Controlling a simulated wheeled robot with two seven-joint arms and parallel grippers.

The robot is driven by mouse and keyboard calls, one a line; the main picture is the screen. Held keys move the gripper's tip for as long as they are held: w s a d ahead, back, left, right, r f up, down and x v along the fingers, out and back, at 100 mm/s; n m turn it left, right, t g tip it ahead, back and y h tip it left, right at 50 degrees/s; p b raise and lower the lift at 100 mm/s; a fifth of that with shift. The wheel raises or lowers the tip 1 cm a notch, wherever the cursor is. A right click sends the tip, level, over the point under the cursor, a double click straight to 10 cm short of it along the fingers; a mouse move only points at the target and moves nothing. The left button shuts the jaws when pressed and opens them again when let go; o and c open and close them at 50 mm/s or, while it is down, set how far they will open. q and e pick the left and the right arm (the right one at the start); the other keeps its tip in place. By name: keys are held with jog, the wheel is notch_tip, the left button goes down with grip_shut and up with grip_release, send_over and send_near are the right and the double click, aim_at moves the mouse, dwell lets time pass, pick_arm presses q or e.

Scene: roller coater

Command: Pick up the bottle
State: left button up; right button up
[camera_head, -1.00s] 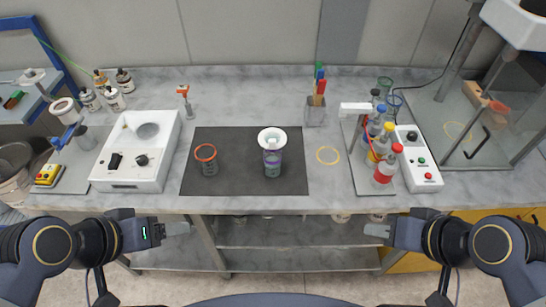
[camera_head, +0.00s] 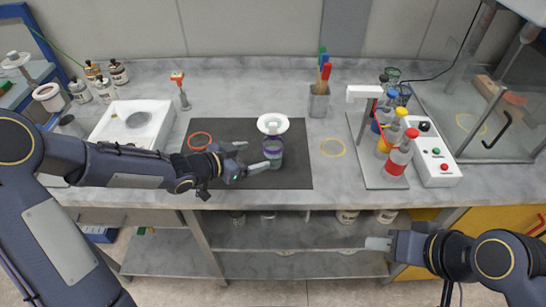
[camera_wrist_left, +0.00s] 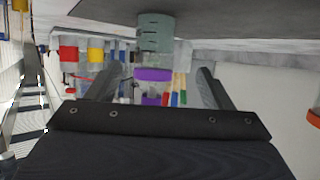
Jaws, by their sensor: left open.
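A clear jar-like bottle with a purple band (camera_head: 273,154) stands upright on the dark mat (camera_head: 295,180). A white funnel (camera_head: 273,124) sits at its top. In the left wrist view, which looks upside down, the bottle (camera_wrist_left: 155,34) appears ahead, between the two finger directions. My left gripper (camera_head: 256,156) is open and empty, just left of the bottle, with its fingers pointing at it. The near fingertip lies close to the bottle; contact cannot be told. My right gripper (camera_head: 377,243) is in front of the table, far from the bottle; its jaw opening is unclear.
An orange ring (camera_head: 200,140) on the mat is beside my left wrist. Right of the mat are a yellow ring (camera_head: 333,147) and a rack with several colour-capped bottles (camera_head: 399,158). A pen holder (camera_head: 318,103) stands behind.

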aim_at(266, 154)
pick_arm(q)
jog(key=shift+w+d+f, duration=0.1)
jog(key=shift+d+f, duration=0.15)
jog(key=shift+d, duration=0.2)
jog(key=x, duration=0.6)
jog(key=shift+d+r+p, duration=0.15)
jog(key=shift+d+p, duration=0.2)
jog(key=shift+w+d+f, duration=0.2)
jog(key=shift+w+d, duration=0.05)
jog(key=shift+w, duration=0.05)
jog(key=c, duration=1)
jog(key=shift+r, duration=0.15)
jog(key=shift+r, duration=0.6)
jog(key=s+r+b, duration=0.1)
jog(key=s+r, duration=1)
jog(key=s, duration=0.3)
jog(key=shift+r, duration=0.3)
jog(key=shift+f, duration=0.1)
